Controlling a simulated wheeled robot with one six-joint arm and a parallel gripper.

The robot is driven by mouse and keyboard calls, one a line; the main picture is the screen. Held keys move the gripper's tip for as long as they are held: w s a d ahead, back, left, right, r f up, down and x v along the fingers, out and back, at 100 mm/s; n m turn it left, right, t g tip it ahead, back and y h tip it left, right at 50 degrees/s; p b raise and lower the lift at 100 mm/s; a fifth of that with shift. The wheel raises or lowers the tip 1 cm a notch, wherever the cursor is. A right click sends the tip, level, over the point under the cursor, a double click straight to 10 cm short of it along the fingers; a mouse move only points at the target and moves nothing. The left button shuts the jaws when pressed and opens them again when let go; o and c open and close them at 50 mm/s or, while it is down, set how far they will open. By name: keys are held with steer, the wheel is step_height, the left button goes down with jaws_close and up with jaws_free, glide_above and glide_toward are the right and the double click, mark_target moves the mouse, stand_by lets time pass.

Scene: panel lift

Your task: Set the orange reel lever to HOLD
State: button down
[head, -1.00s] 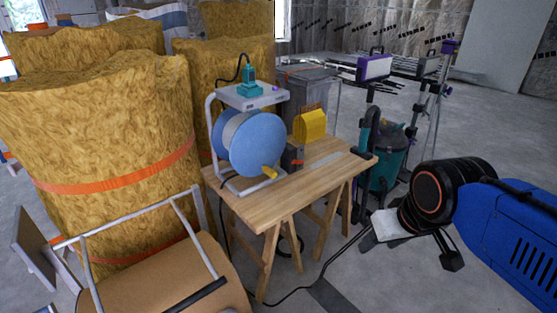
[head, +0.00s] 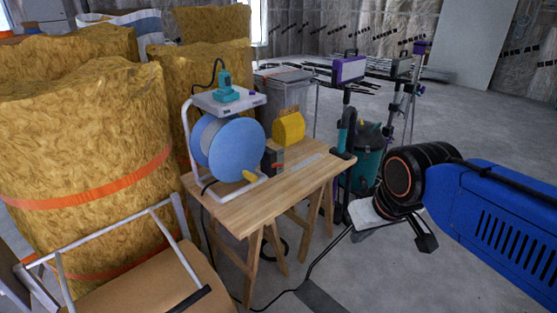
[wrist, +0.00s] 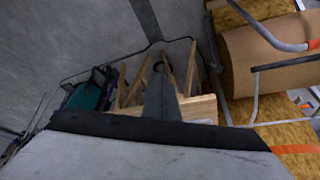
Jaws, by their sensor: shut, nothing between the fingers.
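The reel (head: 236,147) is a blue disc on a pale tube frame, standing on a wooden workbench (head: 250,205) left of centre in the head view. A small orange-red lever (head: 280,165) sticks out from a dark grey box (head: 270,160) beside the reel. Its setting and any HOLD mark are too small to read. A yellow crank knob (head: 249,176) sits low on the disc. My gripper (wrist: 160,92) is shut and empty in the wrist view, pointing down toward the floor and bench legs. It is well apart from the lever, to the right of the bench.
A yellow box (head: 289,127) stands behind the lever on the bench. Large insulation rolls (head: 80,150) crowd the left, with a tube-framed cart (head: 150,285) in front. A teal vacuum (head: 366,155) and lamp stand are behind the bench. A cable (head: 325,255) crosses the floor.

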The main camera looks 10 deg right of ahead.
steer(key=w+a+r+n+g, duration=0.15)
steer(key=w+r, duration=0.35)
steer(key=w, duration=0.7)
steer(key=w+a+r+n, duration=0.15)
steer(key=w+r, duration=0.45)
steer(key=w, duration=0.7)
steer(key=w+a+f+n+g, duration=0.1)
steer(key=w+a+f, duration=0.1)
steer(key=w, duration=1)
steer(key=w+a+f+n+g, duration=0.1)
steer(key=w+a+f, duration=0.1)
steer(key=w, duration=1)
steer(key=shift+w+n+y, duration=0.3)
steer(key=shift+n, duration=0.1)
steer(key=shift+f, duration=0.15)
glide_above(277, 164)
step_height(277, 164, down, 10)
steer(key=shift+a+r, duration=0.15)
steer(key=shift+r, duration=0.1)
steer(key=f, duration=0.2)
steer(key=s+f, duration=0.1)
steer(key=shift+d, duration=0.3)
steer(key=shift+s+d+f, duration=0.1)
steer(key=shift+s+f, duration=0.1)
steer(key=shift+f, duration=0.3)
steer(key=shift+d, duration=0.1)
